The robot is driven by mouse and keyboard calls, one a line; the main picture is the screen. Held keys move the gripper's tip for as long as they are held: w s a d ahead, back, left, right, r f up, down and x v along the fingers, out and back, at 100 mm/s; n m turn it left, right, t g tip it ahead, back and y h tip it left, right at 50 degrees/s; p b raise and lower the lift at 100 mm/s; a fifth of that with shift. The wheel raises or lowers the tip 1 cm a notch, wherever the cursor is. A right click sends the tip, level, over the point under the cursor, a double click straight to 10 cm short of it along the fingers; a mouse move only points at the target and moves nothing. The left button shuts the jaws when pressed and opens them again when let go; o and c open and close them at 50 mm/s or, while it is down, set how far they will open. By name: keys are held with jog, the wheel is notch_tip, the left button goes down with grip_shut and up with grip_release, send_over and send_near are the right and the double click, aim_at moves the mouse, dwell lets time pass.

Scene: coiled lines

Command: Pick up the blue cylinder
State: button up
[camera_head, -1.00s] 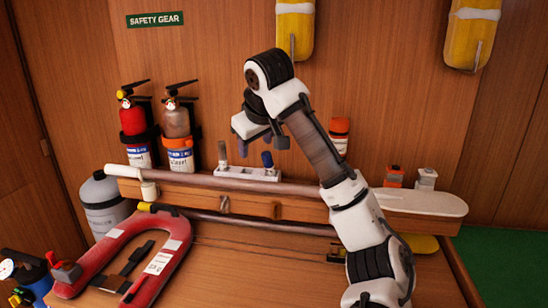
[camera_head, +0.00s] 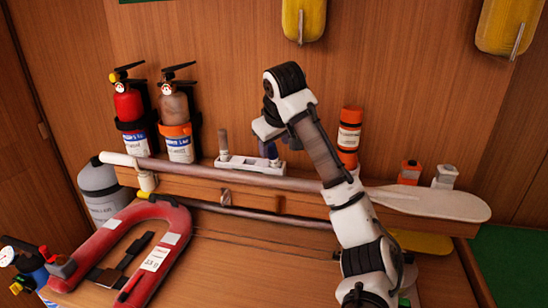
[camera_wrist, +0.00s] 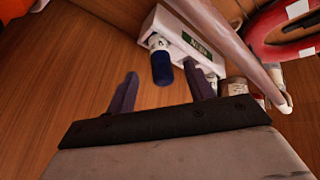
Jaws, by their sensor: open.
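The blue cylinder (camera_head: 273,152) stands upright at the right end of a white holder (camera_head: 237,166) on the wooden shelf, partly hidden by my arm. In the wrist view, the blue cylinder (camera_wrist: 162,68) has a dark blue end and a pale lower part by the white holder (camera_wrist: 178,30). My gripper (camera_wrist: 160,76) is open, with its two dark fingers apart. The cylinder appears between and beyond the fingertips; I see no contact. In the head view, my gripper (camera_head: 268,136) is just above the cylinder, its fingers hardly visible.
A brownish peg (camera_head: 223,142) stands at the holder's left end. A long paddle (camera_head: 430,203) runs along the shelf front. Two extinguishers (camera_head: 130,110) stand left, an orange canister (camera_head: 349,137) right. A red horseshoe buoy (camera_head: 180,225) lies on the bench.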

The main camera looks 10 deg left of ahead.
aim_at(272, 153)
jog(key=p+x, duration=0.2)
jog(key=x, duration=0.2)
jog(key=shift+w+a+r, duration=0.1)
jog(key=shift+w+a, duration=0.05)
jog(key=shift+a, duration=0.05)
jog(key=shift+w+a+f+p, duration=0.15)
jog(key=shift+w+f+p, duration=0.15)
jog(key=shift+f, duration=0.35)
grip_shut()
jog(key=shift+r, duration=0.1)
